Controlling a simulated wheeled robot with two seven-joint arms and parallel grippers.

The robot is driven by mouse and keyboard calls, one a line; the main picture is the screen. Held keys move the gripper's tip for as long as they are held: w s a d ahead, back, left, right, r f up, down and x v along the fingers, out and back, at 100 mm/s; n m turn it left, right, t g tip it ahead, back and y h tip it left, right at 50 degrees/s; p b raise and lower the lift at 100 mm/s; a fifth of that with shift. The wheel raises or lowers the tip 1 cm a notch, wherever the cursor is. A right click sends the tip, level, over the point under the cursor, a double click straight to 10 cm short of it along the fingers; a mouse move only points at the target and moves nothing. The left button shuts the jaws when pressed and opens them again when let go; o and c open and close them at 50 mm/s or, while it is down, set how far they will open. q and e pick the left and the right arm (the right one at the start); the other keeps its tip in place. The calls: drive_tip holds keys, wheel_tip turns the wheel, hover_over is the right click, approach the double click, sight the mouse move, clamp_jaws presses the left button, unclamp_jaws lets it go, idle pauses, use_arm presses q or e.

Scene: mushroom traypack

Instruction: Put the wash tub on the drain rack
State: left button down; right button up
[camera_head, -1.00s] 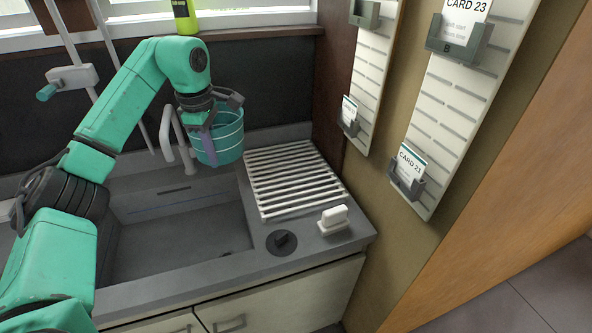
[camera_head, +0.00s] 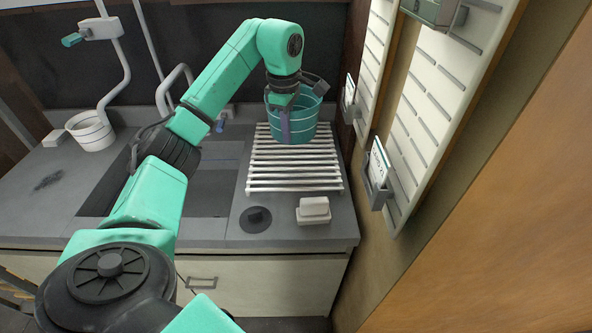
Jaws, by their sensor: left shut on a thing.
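The wash tub (camera_head: 303,125) is a teal round tub with pale bands. My left gripper (camera_head: 286,118) is shut on its near-left wall. The tub is over the far part of the drain rack (camera_head: 292,176), a set of white bars on the counter right of the sink. I cannot tell whether the tub's bottom touches the bars. The gripper and wrist hide part of the tub's rim and left side. My right gripper is not in view.
The sink (camera_head: 212,190) lies left of the rack, with a faucet (camera_head: 176,80) behind it. A wall with card holders (camera_head: 377,185) rises close on the right. A white pot (camera_head: 90,131) stands at the far left.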

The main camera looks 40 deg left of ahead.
use_arm(q)
wheel_tip(320, 180, down, 14)
drive_tip(key=shift+r+p, duration=0.1)
drive_tip(key=shift+p, duration=0.85)
drive_tip(key=shift+w+f, duration=0.1)
drive_tip(key=shift+f, duration=0.1)
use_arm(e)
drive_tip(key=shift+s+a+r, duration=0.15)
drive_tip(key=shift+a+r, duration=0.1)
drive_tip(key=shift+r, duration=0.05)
use_arm(q)
drive_tip(key=c, duration=1.5)
unclamp_jaws()
drive_tip(key=o, duration=0.5)
drive_tip(key=shift+c, duration=0.2)
